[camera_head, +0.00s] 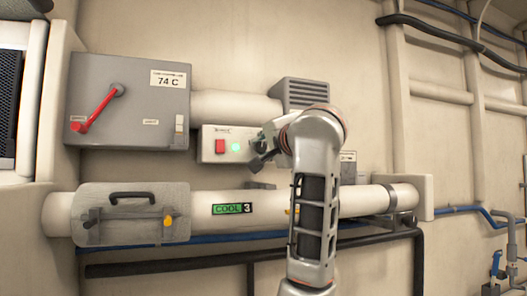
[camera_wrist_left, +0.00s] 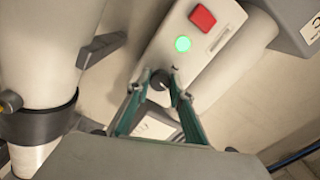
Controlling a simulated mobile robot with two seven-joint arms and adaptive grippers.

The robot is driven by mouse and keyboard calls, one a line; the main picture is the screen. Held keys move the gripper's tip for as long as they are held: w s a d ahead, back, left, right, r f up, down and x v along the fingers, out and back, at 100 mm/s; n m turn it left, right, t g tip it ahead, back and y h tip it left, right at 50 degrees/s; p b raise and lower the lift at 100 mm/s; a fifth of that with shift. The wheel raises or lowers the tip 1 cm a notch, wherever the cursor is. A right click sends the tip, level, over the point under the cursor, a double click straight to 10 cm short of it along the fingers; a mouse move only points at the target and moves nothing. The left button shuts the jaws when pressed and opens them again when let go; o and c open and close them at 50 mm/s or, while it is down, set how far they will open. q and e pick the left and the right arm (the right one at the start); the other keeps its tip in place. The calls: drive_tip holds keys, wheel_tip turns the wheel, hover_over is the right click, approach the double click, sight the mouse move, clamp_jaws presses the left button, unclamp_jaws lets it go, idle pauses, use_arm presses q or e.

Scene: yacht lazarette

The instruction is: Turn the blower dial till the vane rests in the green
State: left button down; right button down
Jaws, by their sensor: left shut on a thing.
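The white blower box (camera_head: 209,158) is on the wall, with a red rocker switch (camera_head: 219,146) and a lit green lamp (camera_head: 236,147). In the left wrist view, the same box (camera_wrist_left: 175,47) carries a small dark round dial (camera_wrist_left: 159,80). My left gripper (camera_wrist_left: 161,82) is shut on this dial, one green finger on each side. In the head view, my left gripper (camera_head: 259,154) is at the box's right end and its arm hides the dial. I cannot make out the vane or its green zone; my arm covers part of the pipe below.
A cream pipe (camera_head: 370,200) runs below the box, with a green "COOL 3" label (camera_head: 233,209) and a clamped grey cover (camera_head: 145,200). A grey switch box (camera_head: 140,90) with a red lever (camera_head: 96,109) stands at upper left. A vented grey housing (camera_head: 303,93) sits above.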

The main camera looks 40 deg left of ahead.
use_arm(q)
drive_tip(key=shift+n, duration=0.7)
drive_tip(key=shift+f, duration=0.1)
drive_tip(key=c, duration=1.8)
unclamp_jaws()
drive_tip(key=v, duration=1.2)
